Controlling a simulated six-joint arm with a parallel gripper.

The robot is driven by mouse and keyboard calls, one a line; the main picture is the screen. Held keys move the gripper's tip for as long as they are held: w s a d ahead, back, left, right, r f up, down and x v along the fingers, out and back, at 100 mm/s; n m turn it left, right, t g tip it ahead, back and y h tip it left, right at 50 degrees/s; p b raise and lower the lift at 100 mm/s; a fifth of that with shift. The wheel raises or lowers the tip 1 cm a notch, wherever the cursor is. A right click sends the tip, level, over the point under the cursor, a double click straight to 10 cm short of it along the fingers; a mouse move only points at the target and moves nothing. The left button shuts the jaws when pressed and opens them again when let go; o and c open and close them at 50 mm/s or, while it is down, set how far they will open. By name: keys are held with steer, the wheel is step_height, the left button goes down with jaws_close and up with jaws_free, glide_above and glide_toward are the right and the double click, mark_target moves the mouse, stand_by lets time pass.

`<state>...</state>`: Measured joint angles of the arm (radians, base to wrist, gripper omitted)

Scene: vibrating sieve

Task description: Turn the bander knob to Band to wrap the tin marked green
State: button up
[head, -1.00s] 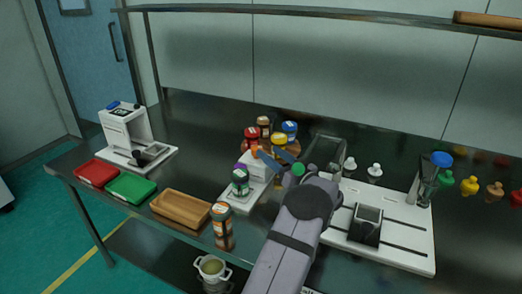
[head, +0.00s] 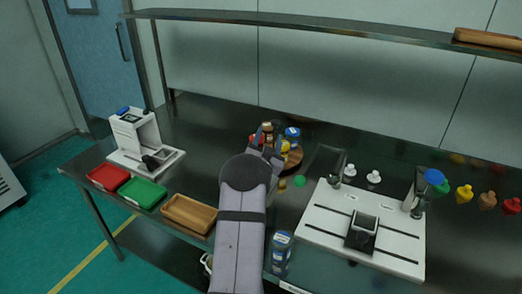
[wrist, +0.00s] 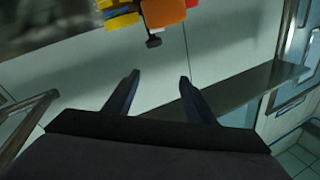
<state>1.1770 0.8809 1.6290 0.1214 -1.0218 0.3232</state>
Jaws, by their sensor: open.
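My gripper (head: 266,140) is open, with its fingers raised in front of the group of coloured tins (head: 292,134) at the table's back. In the wrist view the fingers (wrist: 160,77) are apart with nothing between them. The white machine that held a green-labelled tin and had a purple part on top is hidden behind my arm in the head view. I cannot make out the bander knob or its setting. Yellow, orange and red shapes (wrist: 165,12) hang at the top of the wrist view; I cannot tell what they are.
Red (head: 108,177), green (head: 143,192) and wooden (head: 189,213) trays line the front left. A white press-like machine (head: 140,140) stands behind them. A blue-marked tin (head: 282,250) is at the front. A slotted white station (head: 318,222) fills the right. A shelf (head: 330,30) runs above.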

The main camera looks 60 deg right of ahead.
steer(key=w+a+f+n+g+y+p, duration=0.1)
steer(key=w+a+f+g+y+p, duration=0.1)
steer(key=a+f+g+y+p, duration=0.5)
steer(key=shift+w+d+f+t+h+b, duration=0.15)
steer(key=shift+d+t+h, duration=0.15)
steer(key=shift+d, duration=0.55)
steer(key=shift+s+d+f+t+h+b, duration=0.2)
steer(key=shift+d+h, duration=0.25)
steer(key=shift+d, duration=0.45)
steer(key=shift+w+d+f+t+h+b, duration=0.15)
steer(key=shift+d+t+h, duration=0.2)
steer(key=shift+d, duration=0.5)
steer(key=c, duration=1)
